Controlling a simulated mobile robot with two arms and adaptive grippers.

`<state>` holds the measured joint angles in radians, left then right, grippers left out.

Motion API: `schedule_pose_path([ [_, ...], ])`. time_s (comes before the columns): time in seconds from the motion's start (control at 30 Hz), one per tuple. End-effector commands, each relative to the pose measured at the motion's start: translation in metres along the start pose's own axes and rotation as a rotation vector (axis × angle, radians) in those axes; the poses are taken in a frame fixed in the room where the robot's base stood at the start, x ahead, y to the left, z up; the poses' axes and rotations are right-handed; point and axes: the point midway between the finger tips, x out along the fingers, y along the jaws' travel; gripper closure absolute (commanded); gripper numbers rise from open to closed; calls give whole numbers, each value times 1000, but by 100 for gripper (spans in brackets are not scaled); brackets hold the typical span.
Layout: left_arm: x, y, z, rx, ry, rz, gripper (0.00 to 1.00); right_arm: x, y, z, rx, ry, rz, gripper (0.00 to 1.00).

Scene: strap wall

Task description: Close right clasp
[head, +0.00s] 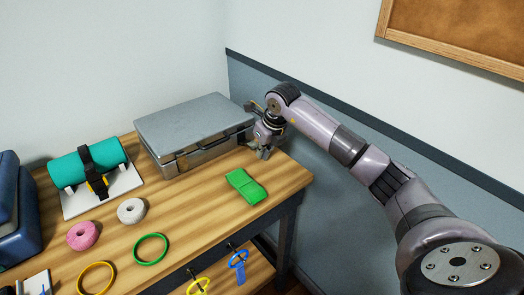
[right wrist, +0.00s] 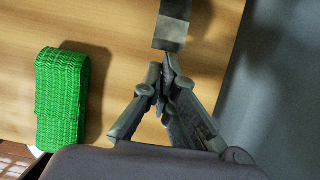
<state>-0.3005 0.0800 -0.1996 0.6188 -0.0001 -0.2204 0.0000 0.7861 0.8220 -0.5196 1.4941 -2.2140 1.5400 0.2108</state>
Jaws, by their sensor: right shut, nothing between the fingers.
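The grey metal case (head: 195,125) stands closed-lidded at the back of the wooden table, with a handle on its front face. Its right clasp is too small and too near my gripper to make out, so I cannot tell its state. My right gripper (head: 263,154) is at the right front corner of the case, pointing down near the table's right edge. In the right wrist view the fingertips (right wrist: 165,84) meet with nothing between them. A grey squared part (right wrist: 171,30) shows just beyond them; I cannot tell what it is. My left gripper is not in view.
A teal roll (head: 87,164) with a black strap sits at left, near pink (head: 83,236) and white (head: 131,211) rolls. Rings lie in front. The wall is close on the right.

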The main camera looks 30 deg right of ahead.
Motion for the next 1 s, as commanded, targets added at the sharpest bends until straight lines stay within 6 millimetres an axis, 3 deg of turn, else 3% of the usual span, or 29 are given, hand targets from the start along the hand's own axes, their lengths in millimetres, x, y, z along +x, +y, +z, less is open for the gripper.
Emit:
schedule_pose_path([
  [0.57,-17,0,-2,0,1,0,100,-13,0,7,0,67,0,100],
  [1.0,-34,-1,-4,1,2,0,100,-35,0,33,1,65,-1,100],
])
